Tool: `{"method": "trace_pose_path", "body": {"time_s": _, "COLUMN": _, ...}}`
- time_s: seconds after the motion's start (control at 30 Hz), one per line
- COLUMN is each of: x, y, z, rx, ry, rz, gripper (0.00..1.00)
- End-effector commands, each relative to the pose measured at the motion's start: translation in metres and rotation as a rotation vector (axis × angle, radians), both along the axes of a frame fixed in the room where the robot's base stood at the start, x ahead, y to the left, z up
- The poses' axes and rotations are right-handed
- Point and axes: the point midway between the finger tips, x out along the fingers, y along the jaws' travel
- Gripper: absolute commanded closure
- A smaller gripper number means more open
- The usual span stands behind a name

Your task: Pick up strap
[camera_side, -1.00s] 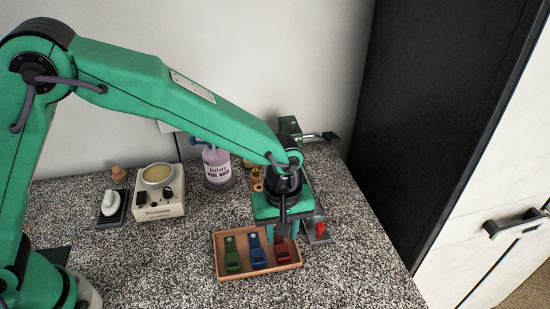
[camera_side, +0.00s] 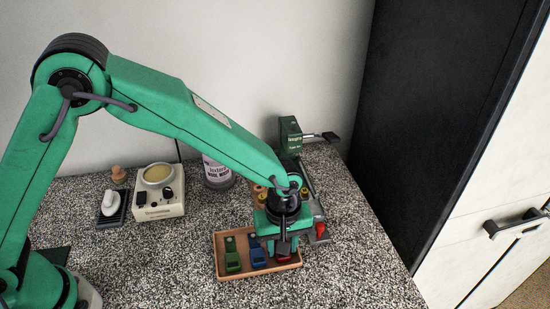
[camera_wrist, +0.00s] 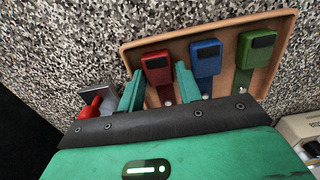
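A shallow tan tray (camera_side: 237,276) holds three strap-like pieces side by side: green (camera_side: 232,256), blue (camera_side: 257,254) and red (camera_side: 283,258). Each has a dark patch on its wide end. My gripper (camera_side: 283,248) is low over the tray's right end and hides most of the red strap. In the wrist view, my gripper's two green fingers (camera_wrist: 159,70) are apart, with the red strap (camera_wrist: 157,68) between them. The blue strap (camera_wrist: 206,58) lies just outside one finger, and the green strap (camera_wrist: 257,45) is farther off. Contact with the red strap cannot be told.
A green machine (camera_side: 290,137), a labelled bottle (camera_side: 217,169) and a cream device with a round bowl (camera_side: 158,193) stand behind. Speckled counter in front of the tray is clear.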

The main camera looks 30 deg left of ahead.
Motion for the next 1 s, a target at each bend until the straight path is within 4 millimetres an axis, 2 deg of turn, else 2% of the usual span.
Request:
{"method": "trace_pose_path", "body": {"time_s": 0.17, "x": 0.000, "y": 0.000, "z": 0.000, "rx": 0.000, "ry": 0.000, "rz": 0.000, "gripper": 0.65}}
{"method": "trace_pose_path", "body": {"time_s": 0.3, "x": 0.000, "y": 0.000, "z": 0.000, "rx": 0.000, "ry": 0.000, "rz": 0.000, "gripper": 0.91}}
{"method": "trace_pose_path", "body": {"time_s": 0.33, "x": 0.000, "y": 0.000, "z": 0.000, "rx": 0.000, "ry": 0.000, "rz": 0.000, "gripper": 0.94}}
{"method": "trace_pose_path", "body": {"time_s": 0.77, "x": 0.000, "y": 0.000, "z": 0.006, "rx": -0.001, "ry": -0.001, "rz": 0.000, "gripper": 0.94}}
{"method": "trace_pose_path", "body": {"time_s": 1.0, "x": 0.001, "y": -0.001, "z": 0.031, "rx": -0.002, "ry": -0.004, "rz": 0.000, "gripper": 0.94}}
